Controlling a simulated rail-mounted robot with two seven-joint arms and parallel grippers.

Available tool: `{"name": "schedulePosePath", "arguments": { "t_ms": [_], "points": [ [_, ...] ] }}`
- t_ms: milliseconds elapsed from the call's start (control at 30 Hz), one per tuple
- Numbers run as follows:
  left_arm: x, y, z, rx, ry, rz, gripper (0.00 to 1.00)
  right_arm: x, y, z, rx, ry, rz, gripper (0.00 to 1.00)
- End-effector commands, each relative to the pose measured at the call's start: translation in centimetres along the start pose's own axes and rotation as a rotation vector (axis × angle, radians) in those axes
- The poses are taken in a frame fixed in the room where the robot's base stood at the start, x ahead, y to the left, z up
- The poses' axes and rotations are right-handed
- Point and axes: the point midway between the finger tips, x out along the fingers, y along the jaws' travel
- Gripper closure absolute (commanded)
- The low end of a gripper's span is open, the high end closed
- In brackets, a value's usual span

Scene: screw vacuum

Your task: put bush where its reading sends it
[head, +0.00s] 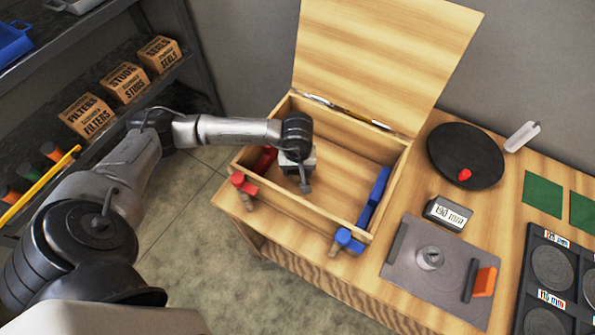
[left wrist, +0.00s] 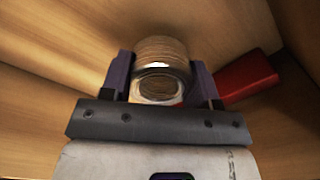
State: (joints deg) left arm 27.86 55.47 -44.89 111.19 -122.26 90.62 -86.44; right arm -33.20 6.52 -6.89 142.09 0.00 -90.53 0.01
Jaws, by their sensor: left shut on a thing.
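My left gripper (head: 304,184) is inside the open wooden box (head: 330,219), pointing down toward its floor. In the left wrist view the gripper (left wrist: 160,78) is shut on a round, shiny, hollow piece, which looks like the bush (left wrist: 161,50). A dark finger lies on each side of it. A small display block (head: 447,213) reads what looks like 190 mm; the first digits are hard to make out. It stands behind a grey plate (head: 410,282) with a round metal piece (head: 430,258) on it. My right gripper is not in view.
A red block (head: 264,160) and a blue block (head: 374,198) are in the box; the red one shows beside the bush. The lid (head: 385,55) stands open behind. A black tray (head: 525,285) with labelled round recesses is at right, below a dark disc (head: 450,150).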

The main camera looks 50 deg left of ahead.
Motion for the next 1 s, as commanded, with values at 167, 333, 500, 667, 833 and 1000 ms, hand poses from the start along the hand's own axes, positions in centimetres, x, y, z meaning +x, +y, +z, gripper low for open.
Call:
{"name": "schedulePosePath", "arguments": {
  "t_ms": [167,333,500,667,833,1000],
  "points": [
    [2.1,0.0,0.0,-0.001,-0.001,0.001,0.84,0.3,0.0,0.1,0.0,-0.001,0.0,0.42],
    [2.2,0.1,0.0,0.0,0.001,0.002,0.84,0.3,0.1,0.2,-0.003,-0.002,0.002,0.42],
    [2.4,0.1,0.0,0.0,0.001,0.002,0.84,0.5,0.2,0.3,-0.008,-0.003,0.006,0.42],
    [2.6,0.0,0.0,0.0,0.0,0.0,0.39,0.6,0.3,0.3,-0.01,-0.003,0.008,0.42],
    [2.6,0.0,0.0,0.0,0.0,0.0,0.23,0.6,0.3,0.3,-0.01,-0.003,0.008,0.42],
    [2.6,0.0,0.0,0.0,0.0,0.0,0.19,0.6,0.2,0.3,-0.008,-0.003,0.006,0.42]
  ]
}}
